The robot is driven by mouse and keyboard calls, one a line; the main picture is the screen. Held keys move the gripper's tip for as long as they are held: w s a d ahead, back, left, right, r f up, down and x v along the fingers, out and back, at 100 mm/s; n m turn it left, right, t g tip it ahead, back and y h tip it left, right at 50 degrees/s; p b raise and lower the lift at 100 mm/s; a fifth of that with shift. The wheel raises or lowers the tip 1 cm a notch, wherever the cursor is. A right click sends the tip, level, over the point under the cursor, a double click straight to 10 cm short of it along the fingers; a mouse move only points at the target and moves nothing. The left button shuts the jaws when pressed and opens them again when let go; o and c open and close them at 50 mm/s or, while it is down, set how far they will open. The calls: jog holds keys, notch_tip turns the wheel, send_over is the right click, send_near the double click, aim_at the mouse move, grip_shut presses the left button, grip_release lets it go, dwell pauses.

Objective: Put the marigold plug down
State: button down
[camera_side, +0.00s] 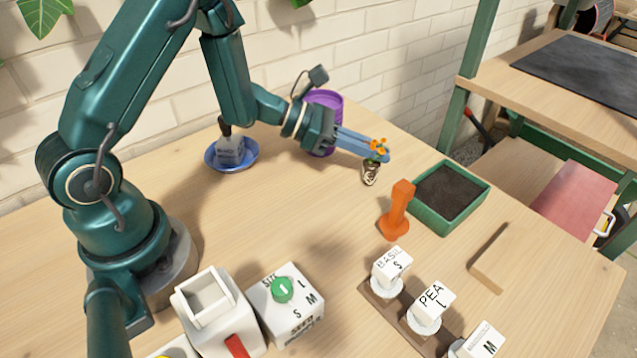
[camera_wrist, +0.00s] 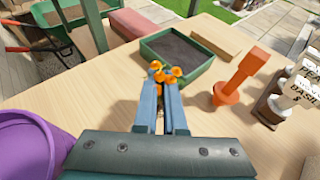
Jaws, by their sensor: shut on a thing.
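The marigold plug (camera_side: 371,172) has orange flowers on top and a dark root ball with pale markings below. My gripper (camera_side: 386,157) is shut on it, with the blue fingers reaching to the right, nearly level. The plug hangs upright at the fingertips, close over the table; I cannot tell whether its base touches the wood. In the wrist view the orange flowers (camera_wrist: 163,71) show at the tips of my gripper (camera_wrist: 161,88), and the root ball is mostly hidden between the fingers.
A green tray of dark soil (camera_side: 481,205) stands right of the plug, with an orange tamper (camera_side: 396,210) in front of it. A purple pot (camera_side: 325,99) is behind my gripper. A blue saucer (camera_side: 252,160) holds a labelled block. Labelled holders (camera_side: 429,305) and a seed dispenser (camera_side: 287,303) stand in front. The central table is clear.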

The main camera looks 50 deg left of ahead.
jog(key=shift+f, duration=0.4)
jog(key=shift+f, duration=0.15)
jog(key=c, duration=1)
grip_release()
